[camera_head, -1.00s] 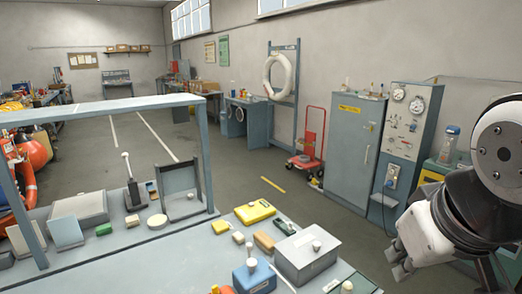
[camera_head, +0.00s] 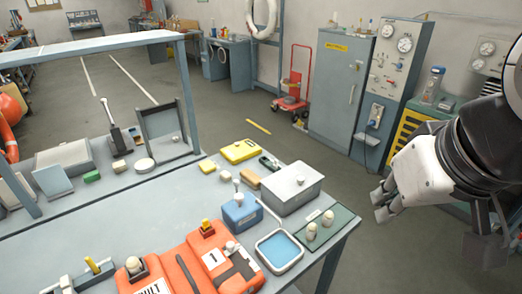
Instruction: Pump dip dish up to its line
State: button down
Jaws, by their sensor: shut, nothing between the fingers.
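A square dish (camera_head: 279,252) with a pale rim and a blue inside sits near the front right edge of the bench; I take it to be the dip dish. A fill line in it is too small to make out. Behind and left of it stands a blue box (camera_head: 240,211) with a white knob on top, probably the pump. A thin pale tube or rod runs from near the box towards the dish. My gripper (camera_head: 378,204) is shut and empty. It hangs right of the bench, apart from dish and box.
Orange packs (camera_head: 219,262) lie left of the dish. A grey lidded box (camera_head: 291,187) stands behind it, and a green mat (camera_head: 328,227) with two pale knobs lies to its right. A blue-grey frame (camera_head: 95,46) spans the left bench. Floor beyond the right edge is clear.

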aim_at(239, 197)
jog(key=i+l+u, duration=0.15)
jog(key=l+u, duration=0.25)
jog(key=i+l+u, duration=0.15)
jog(key=l+u, duration=0.6)
jog(key=i+j, duration=0.05)
